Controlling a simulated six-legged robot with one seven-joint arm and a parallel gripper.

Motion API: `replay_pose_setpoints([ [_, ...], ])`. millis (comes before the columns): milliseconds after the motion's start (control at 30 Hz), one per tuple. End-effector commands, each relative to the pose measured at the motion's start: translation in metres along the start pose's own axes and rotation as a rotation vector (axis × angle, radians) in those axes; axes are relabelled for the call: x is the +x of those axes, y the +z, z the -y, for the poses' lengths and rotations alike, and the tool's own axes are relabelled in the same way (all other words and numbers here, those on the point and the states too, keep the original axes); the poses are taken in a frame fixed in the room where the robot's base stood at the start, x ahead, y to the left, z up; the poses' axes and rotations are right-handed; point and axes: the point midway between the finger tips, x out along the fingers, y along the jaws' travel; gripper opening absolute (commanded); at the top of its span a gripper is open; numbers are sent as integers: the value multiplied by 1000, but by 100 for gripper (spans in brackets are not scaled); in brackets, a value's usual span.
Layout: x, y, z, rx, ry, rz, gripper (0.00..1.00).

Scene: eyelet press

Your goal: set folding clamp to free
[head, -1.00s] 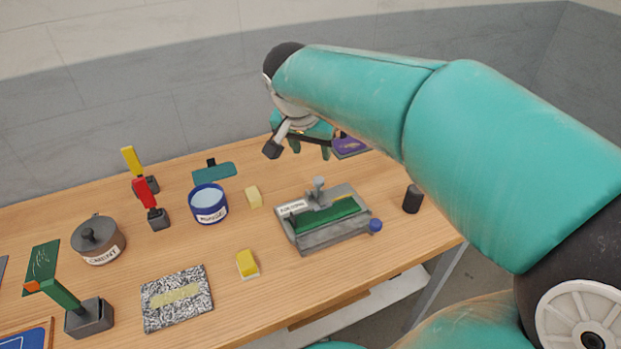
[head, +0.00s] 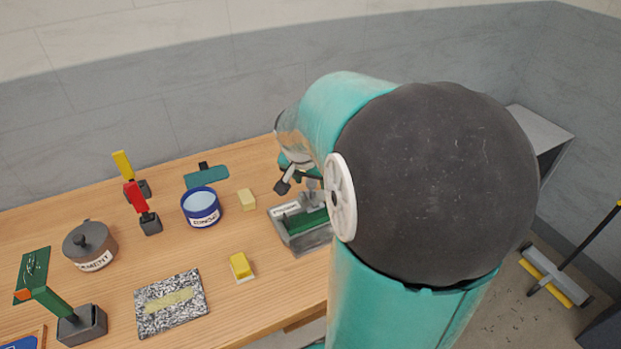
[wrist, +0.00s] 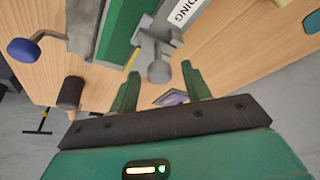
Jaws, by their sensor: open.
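The folding clamp is a grey metal fixture with a green strip, and it stands on the wooden bench. In the head view its left part (head: 303,240) shows, and my arm hides the rest. In the wrist view its green strip (wrist: 122,30), part of its white label (wrist: 184,12) and a grey round-ended lever (wrist: 158,73) show. A blue knob (wrist: 22,50) sits at its side. My gripper (wrist: 160,78) is open, with one green finger on each side of the lever's round end. I cannot tell whether they touch. In the head view my gripper is mostly hidden.
A dark cylinder (wrist: 70,93) stands near the clamp. A blue tub (head: 201,208), yellow blocks (head: 240,265), a lidded pot (head: 90,245) and a speckled slab (head: 171,303) lie left of it. The bench between them is clear. A broom (head: 556,276) is on the floor at right.

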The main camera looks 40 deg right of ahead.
Motion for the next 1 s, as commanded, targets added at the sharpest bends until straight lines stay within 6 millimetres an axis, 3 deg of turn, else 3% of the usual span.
replay_pose_setpoints([
  [267,2,0,0,1,-1,-1,48],
  [500,1,0,0,1,-1,-1,3],
  [533,1,0,0,1,-1,-1,0],
  [1000,1,-6,3,-15,48,46,0],
])
